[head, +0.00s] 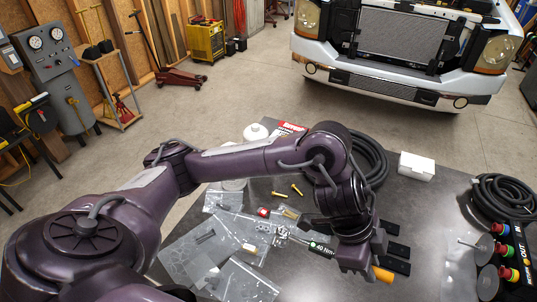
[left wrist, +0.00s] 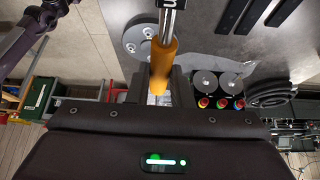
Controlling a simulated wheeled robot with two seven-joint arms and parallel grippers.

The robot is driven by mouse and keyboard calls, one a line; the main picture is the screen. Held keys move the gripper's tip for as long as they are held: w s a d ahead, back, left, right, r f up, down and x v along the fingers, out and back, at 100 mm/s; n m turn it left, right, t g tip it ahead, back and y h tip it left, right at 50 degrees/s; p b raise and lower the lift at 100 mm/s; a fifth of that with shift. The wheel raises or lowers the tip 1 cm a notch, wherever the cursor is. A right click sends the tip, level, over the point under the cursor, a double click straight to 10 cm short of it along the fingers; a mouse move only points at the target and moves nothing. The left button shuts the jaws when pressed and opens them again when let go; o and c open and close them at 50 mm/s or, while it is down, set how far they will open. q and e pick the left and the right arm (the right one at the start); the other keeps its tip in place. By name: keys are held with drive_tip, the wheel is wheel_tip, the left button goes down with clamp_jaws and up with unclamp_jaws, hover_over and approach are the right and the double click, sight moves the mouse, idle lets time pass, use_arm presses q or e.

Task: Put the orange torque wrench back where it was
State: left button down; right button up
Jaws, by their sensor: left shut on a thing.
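The orange torque wrench shows its orange handle (head: 382,274) at the right side of my left gripper in the head view, with a black "40 Nm" label and a metal shaft (head: 285,233) on the left side. My left gripper (head: 358,262) is shut on the wrench above the dark table. The left wrist view shows the orange handle (left wrist: 162,62) between the fingers (left wrist: 160,88), with the metal shaft above it in the picture. The middle of the wrench is hidden by the gripper in the head view. My right gripper is not in view.
Clear plastic bags (head: 195,250) with small parts lie left of the gripper. A coiled black hose (head: 368,160), a white box (head: 416,166) and coloured connectors (head: 503,250) are also on the table. Bare table shows around (head: 435,215).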

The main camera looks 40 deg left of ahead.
use_arm(q)
drive_tip(key=shift+w+a+r, duration=0.1)
drive_tip(key=shift+a+r, duration=0.15)
drive_tip(key=shift+a, duration=0.3)
drive_tip(key=shift+d+f, duration=0.25)
drive_tip(key=shift+f, duration=0.1)
wheel_tip(320, 180, down, 19)
drive_tip(key=b, duration=0.4)
drive_tip(key=shift+r, duration=0.15)
drive_tip(key=shift+f, duration=0.35)
drive_tip(key=shift+w, duration=0.1)
drive_tip(key=shift+f, duration=0.1)
